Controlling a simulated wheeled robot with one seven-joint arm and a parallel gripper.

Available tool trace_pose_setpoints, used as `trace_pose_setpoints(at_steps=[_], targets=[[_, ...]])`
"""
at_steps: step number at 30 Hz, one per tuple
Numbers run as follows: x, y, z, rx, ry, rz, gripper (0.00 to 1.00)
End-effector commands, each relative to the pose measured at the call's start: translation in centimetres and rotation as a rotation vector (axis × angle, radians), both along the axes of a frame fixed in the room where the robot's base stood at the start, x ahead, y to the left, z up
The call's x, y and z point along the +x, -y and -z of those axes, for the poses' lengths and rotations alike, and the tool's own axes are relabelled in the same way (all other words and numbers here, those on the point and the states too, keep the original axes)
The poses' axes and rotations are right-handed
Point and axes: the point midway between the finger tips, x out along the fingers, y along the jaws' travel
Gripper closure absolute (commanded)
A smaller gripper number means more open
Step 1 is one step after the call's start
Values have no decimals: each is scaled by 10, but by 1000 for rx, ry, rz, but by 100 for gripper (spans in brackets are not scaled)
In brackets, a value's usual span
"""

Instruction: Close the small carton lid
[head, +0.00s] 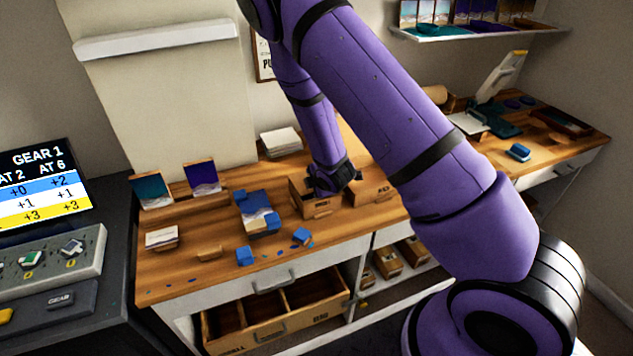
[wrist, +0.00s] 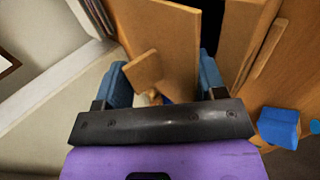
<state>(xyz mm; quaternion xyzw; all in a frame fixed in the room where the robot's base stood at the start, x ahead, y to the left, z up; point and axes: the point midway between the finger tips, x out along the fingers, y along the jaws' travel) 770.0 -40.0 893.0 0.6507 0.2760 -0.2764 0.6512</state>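A small brown carton (head: 318,208) stands on the wooden worktop, below and in front of my gripper (head: 332,180). A second brown carton (head: 370,190) is just to its right, partly hidden by my arm. In the wrist view my gripper (wrist: 165,82) has its two blue fingers well apart. A broad brown panel (wrist: 165,35) stands just beyond the fingers, with a smaller brown flap (wrist: 142,70) in front of it, between the fingers. I cannot tell whether either is touched, or which is the lid. The gripper hides much of the carton's top.
Blue blocks (head: 245,256) and blue bits lie left of the carton on the worktop (head: 190,275). An open divided drawer (head: 285,312) juts out below. A white stack (head: 281,142) stands at the back.

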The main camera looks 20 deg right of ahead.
Motion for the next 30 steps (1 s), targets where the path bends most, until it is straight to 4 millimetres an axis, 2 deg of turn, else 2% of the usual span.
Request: trace_pose_setpoints(at_steps=[5, 19, 24, 30], targets=[[-9, -1, -8, 0, -3, -1, 37], [-63, 0, -65, 1, 1, -1, 37], [-73, 0, -75, 1, 0, -1, 37], [-76, 0, -78, 0, -1, 0, 37]])
